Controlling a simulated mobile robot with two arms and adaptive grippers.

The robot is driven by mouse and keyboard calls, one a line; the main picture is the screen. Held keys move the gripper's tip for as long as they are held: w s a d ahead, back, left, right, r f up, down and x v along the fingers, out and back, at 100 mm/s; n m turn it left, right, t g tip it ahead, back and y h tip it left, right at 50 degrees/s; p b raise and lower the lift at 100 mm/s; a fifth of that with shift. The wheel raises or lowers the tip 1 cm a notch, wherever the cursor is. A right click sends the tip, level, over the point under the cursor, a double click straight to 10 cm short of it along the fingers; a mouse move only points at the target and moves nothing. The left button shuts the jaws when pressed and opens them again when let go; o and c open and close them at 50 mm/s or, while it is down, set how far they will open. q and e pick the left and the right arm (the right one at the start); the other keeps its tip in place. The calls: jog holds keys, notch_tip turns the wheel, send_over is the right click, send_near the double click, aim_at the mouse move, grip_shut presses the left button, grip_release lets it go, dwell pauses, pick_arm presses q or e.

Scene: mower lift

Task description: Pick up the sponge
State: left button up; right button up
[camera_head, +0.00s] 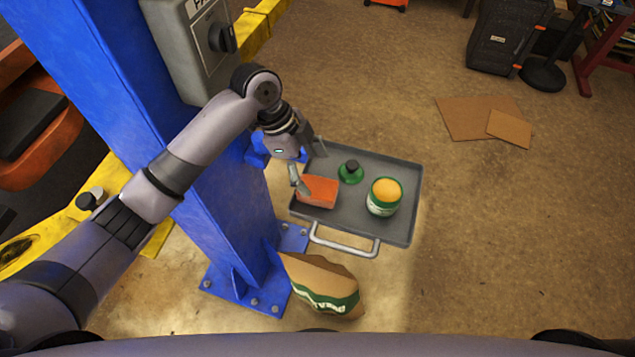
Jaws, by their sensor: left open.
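The sponge (319,191) looks like an orange-red block and lies at the left side of a grey tray (405,222). My left gripper (308,168) is open, with its fingers over the tray at the sponge's upper left. One finger shows close to the sponge's left edge; I cannot tell whether it touches. My right gripper is not in view.
The tray also holds a green knobbed item (350,171) and a green and orange tin (384,196). A blue lift post (200,170) stands left of it. A paper bag (322,286) sits below. Cardboard pieces (480,117) lie on the floor at right.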

aim_at(321, 187)
pick_arm(q)
jog(key=shift+x, duration=0.95)
jog(key=shift+d+f+p, duration=0.15)
jog(key=shift+f+p, duration=0.05)
jog(key=shift+p, duration=0.15)
jog(key=p+x, duration=0.2)
jog(key=x, duration=0.2)
jog(key=shift+s+f, duration=0.1)
jog(key=shift+f, duration=0.15)
jog(key=shift+d+f, duration=0.1)
jog(key=shift+f, duration=0.25)
jog(key=shift+c, duration=1)
jog(key=c, duration=1)
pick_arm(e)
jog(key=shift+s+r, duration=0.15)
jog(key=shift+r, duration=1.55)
pick_arm(q)
jog(key=shift+c, duration=0.2)
